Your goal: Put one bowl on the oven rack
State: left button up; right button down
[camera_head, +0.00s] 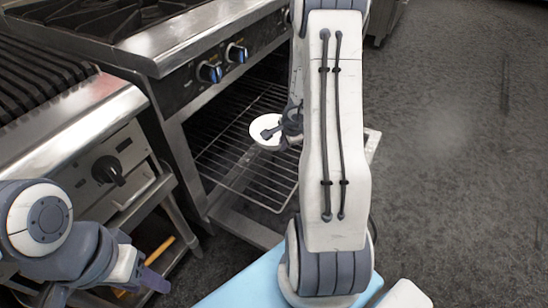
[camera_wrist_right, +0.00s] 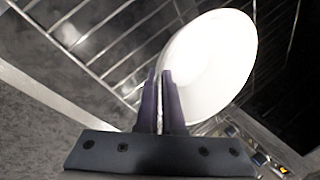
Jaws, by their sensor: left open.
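The white bowl (camera_head: 262,131) is over the pulled-out oven rack (camera_head: 232,184) in the head view; I cannot tell whether it rests on the bars. My right gripper (camera_head: 272,131) is at the bowl, reaching in from the right. In the right wrist view, my right gripper's fingers (camera_wrist_right: 160,88) are close together on the rim of the bowl (camera_wrist_right: 213,62), with rack bars (camera_wrist_right: 88,68) behind. My left gripper (camera_head: 152,272) is open and empty at the lower left, away from the bowl.
A second cooking unit (camera_head: 110,172) with a dark knob is at the left, with a shelf below holding an orange item (camera_head: 160,249). A light blue surface (camera_head: 243,287) is at the bottom. Grey floor is free at the right.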

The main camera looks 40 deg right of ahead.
aim_at(275, 149)
jog(key=shift+w+a+f, duration=0.65)
jog(key=shift+w+a, duration=0.05)
jog(key=shift+w, duration=0.2)
jog(key=shift+f+b, duration=0.25)
jog(key=shift+b, duration=0.15)
notch_tip(275, 149, down, 4)
jog(key=b, duration=0.2)
jog(key=shift+r+b, duration=0.2)
jog(key=shift+b, duration=0.2)
jog(key=c, duration=1.5)
grip_release()
jog(key=shift+f, duration=0.15)
jog(key=o, duration=0.5)
jog(key=shift+c, duration=0.2)
